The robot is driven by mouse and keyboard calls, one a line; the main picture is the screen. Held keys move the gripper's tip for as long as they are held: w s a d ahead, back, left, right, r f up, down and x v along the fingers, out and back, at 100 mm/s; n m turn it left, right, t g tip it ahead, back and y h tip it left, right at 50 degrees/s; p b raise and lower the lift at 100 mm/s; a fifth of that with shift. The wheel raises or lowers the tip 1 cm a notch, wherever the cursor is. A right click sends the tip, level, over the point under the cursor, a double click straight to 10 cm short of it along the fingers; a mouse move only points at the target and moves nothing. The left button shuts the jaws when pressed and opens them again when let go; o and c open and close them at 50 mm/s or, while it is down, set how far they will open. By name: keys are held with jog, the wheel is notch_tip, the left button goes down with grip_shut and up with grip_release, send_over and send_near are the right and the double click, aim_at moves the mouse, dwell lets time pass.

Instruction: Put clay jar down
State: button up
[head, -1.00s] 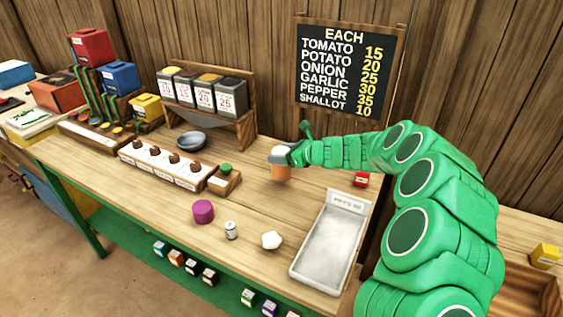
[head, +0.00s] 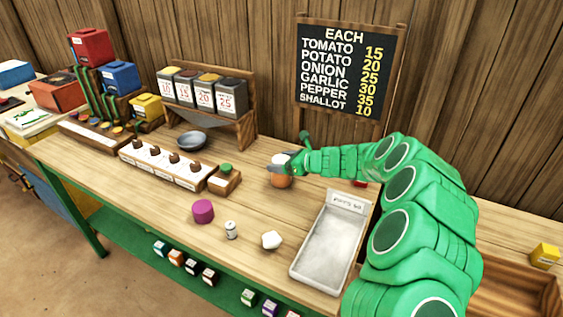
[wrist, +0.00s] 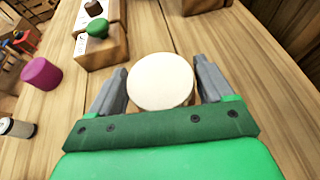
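The clay jar (head: 281,182) is orange-brown with a pale cream lid. It is upright over the wooden counter, right of the small block with the green knob. My gripper (head: 281,168) is around it from the right, a grey finger crossing its upper part. In the wrist view the round cream lid (wrist: 160,82) fills the space between the two grey fingers (wrist: 161,88). They look shut on the jar. The jar's base is at or very near the counter top; I cannot tell whether it touches.
A white tray (head: 301,273) lies front right. A purple cylinder (head: 203,211), a small white bottle (head: 231,230) and a white lump (head: 271,240) stand near the front edge. The green-knobbed block (head: 225,180) is left of the jar, with a grey bowl (head: 192,141) behind. Bare counter lies in front.

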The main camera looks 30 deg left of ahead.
jog(key=shift+o, duration=1.1)
jog(key=shift+r, duration=0.1)
jog(key=shift+d+r, duration=0.15)
jog(key=v, duration=1.1)
jog(key=shift+d+r, duration=0.15)
jog(key=shift+d, duration=0.1)
jog(key=shift+s, duration=0.1)
